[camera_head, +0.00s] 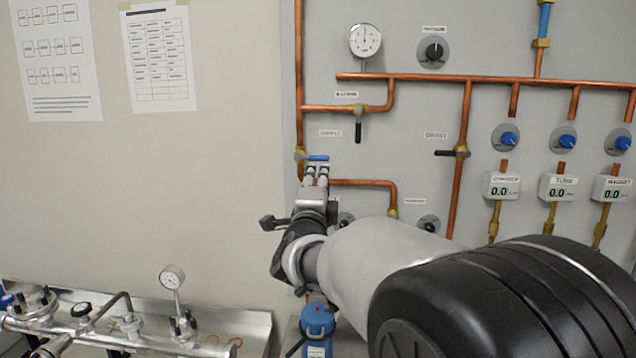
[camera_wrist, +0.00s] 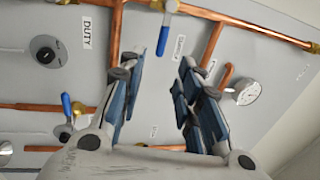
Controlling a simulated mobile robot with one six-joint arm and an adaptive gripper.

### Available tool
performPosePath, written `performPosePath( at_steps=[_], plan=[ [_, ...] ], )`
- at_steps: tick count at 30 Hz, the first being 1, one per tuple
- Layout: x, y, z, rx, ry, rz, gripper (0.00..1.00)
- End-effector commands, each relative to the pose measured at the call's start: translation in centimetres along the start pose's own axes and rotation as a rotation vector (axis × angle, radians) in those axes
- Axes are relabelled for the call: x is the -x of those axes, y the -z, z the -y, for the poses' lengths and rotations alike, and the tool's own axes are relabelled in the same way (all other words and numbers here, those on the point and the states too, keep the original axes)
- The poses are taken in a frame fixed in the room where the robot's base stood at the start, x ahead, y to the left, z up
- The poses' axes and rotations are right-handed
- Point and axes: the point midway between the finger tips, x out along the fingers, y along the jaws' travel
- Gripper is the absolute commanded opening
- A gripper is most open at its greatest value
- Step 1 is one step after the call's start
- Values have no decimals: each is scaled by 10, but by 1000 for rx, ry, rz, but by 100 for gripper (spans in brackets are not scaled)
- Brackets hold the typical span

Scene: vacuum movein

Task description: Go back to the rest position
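My gripper (camera_head: 316,168) is in front of the panel's left part in the head view, by the left vertical copper pipe. In the wrist view, the two blue-faced fingers of my gripper (camera_wrist: 164,68) stand apart with nothing held between them. A blue valve lever (camera_wrist: 165,28) shows beyond the gap, apart from the fingers. A second blue lever (camera_wrist: 66,106) is left of the fingers. In the head view a blue piece shows at the gripper's tip; I cannot tell if it is a finger or a valve handle.
The grey panel (camera_head: 410,45) carries copper pipes (camera_head: 465,79), a round gauge (camera_head: 365,41), blue knobs (camera_head: 509,139) and several digital readouts (camera_head: 501,187). A metal bench with fittings (camera_head: 172,279) is at lower left. A blue-capped container (camera_head: 318,320) stands below my arm. The wall at left is clear except papers (camera_head: 160,60).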

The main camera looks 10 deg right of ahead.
Motion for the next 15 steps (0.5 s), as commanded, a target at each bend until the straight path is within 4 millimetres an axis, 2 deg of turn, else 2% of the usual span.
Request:
performPosePath(
  at_steps=[10, 13, 15],
  plan=[
    [5, -1, 2, 27, -19, 23, 32],
    [22, -6, 3, 121, -83, 100, 32],
    [46, -10, -1, 236, -154, 192, 32]
  ],
)
